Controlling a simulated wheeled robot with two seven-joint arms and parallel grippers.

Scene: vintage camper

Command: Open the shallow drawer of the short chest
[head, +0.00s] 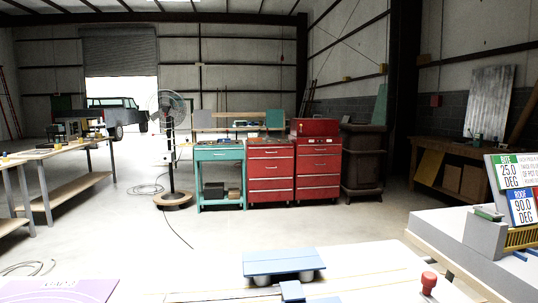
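A short red chest (270,184) stands on the floor across the room, between a teal cart and a taller red chest. Its drawer fronts carry pale horizontal handles. The shallow drawer (270,153) looks to be the top one, and it appears closed flush with the front. The chest is small in the head view, so fine detail of its handles cannot be told. Neither of my grippers shows in this view.
The teal cart (219,155) and the taller red chest (318,165) flank the chest. A fan (172,110) stands to the left, with a cable on the floor. A white-topped surface with a blue block (283,262) fills the near foreground. Open floor (300,222) lies between.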

